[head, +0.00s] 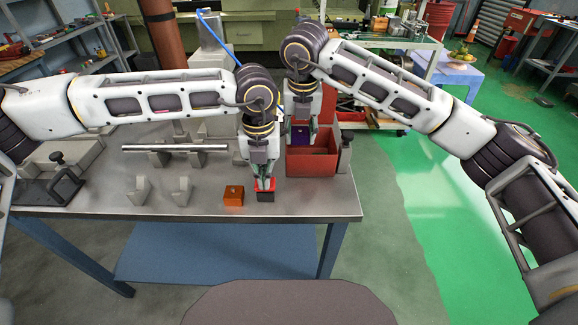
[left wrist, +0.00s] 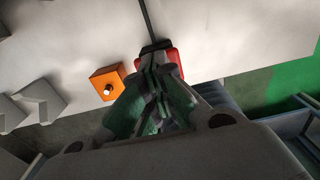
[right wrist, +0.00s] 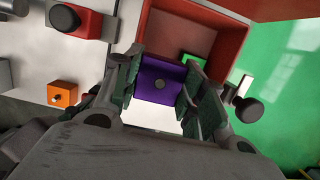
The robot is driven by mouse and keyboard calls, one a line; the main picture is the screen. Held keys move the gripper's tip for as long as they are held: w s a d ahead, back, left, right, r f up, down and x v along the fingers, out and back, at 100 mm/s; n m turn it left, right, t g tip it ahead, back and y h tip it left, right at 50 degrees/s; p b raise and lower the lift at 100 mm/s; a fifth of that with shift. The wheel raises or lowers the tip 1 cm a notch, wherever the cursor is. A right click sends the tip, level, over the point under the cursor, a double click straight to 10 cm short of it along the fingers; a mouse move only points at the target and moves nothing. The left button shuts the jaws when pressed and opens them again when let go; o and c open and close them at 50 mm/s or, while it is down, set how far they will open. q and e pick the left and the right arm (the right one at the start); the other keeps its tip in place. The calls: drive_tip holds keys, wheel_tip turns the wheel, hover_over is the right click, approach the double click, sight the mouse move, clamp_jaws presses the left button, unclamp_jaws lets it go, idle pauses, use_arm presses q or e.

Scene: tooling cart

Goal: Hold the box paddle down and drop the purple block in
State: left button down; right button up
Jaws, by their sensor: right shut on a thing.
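The purple block (head: 300,135) is between the fingers of my right gripper (head: 301,140), which is shut on it over the open red box (head: 311,163). The right wrist view shows the block's top (right wrist: 158,82) with a dark round spot. My left gripper (head: 265,184) is shut, its fingertips at the small red paddle (head: 265,185) with a dark part, left of the box's front. The left wrist view shows the closed fingertips over the red paddle (left wrist: 174,66), partly hiding it. I cannot tell how far the paddle is pressed.
An orange block (head: 233,196) with a small knob lies left of the paddle. Metal V-shaped pieces (head: 181,192) and a rod (head: 160,147) on supports stand further left. A knobbed grey post (head: 345,153) is right of the box. The bench's front edge is close.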

drive_tip(key=shift+w, duration=0.45)
drive_tip(key=shift+f, duration=0.45)
drive_tip(key=o, duration=1.1)
drive_tip(key=shift+r, duration=0.15)
drive_tip(key=shift+r, duration=3.9)
drive_tip(key=shift+s, duration=0.15)
drive_tip(key=s+r, duration=0.3)
drive_tip(key=s, duration=0.9)
